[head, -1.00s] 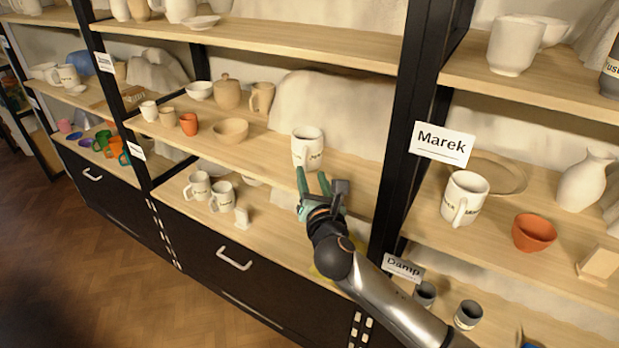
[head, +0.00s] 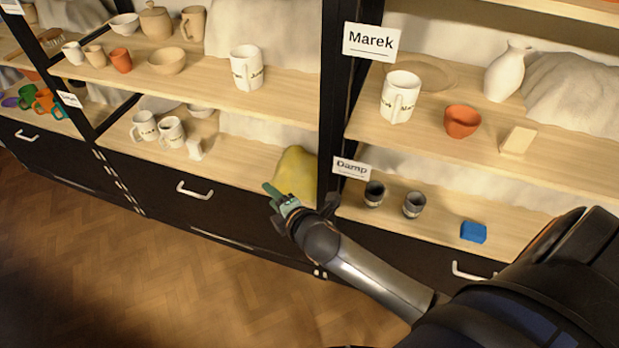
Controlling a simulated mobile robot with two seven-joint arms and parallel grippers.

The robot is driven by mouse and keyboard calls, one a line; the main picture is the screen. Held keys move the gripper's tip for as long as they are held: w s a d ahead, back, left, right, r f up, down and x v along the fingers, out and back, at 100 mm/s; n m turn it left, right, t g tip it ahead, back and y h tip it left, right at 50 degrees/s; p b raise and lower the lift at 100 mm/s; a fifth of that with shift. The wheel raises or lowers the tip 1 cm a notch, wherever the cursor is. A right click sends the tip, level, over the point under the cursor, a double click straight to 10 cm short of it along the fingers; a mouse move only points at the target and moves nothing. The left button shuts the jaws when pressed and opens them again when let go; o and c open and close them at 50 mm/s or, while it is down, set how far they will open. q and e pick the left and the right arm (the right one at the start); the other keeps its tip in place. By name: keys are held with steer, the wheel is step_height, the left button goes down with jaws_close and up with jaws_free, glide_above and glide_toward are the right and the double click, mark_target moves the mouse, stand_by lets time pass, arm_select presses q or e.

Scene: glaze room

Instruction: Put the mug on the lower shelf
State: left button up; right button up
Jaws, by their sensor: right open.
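A white mug with dark lettering (head: 247,68) stands upright on the middle shelf (head: 205,88) of the left bay. Two more lettered white mugs, a left one (head: 143,128) and a right one (head: 171,132), stand on the lower shelf (head: 240,172). Another white mug (head: 400,97) stands in the bay labelled Marek. The pictures do not show which mug is meant. My right gripper (head: 274,195) is open and empty, by the lower shelf's front edge, well below the middle-shelf mug and apart from it. My left gripper is out of view.
A yellow item (head: 297,172) lies on the lower shelf behind my right gripper. A black post (head: 335,110) divides the bays. Bare lower-shelf board shows between the block and the yellow item.

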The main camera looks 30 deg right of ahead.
steer(key=s+a+f+m+g+y, duration=0.1)
steer(key=s+f+m+g, duration=0.1)
steer(key=s+f+m, duration=0.4)
steer(key=s+a+f+m+g+y, duration=0.1)
steer(key=s+f+m, duration=0.5)
steer(key=s+m, duration=0.5)
steer(key=s, duration=0.3)
steer(key=shift+s+a+f+g, duration=0.15)
steer(key=shift+s+f+g, duration=0.1)
steer(key=shift+g, duration=0.15)
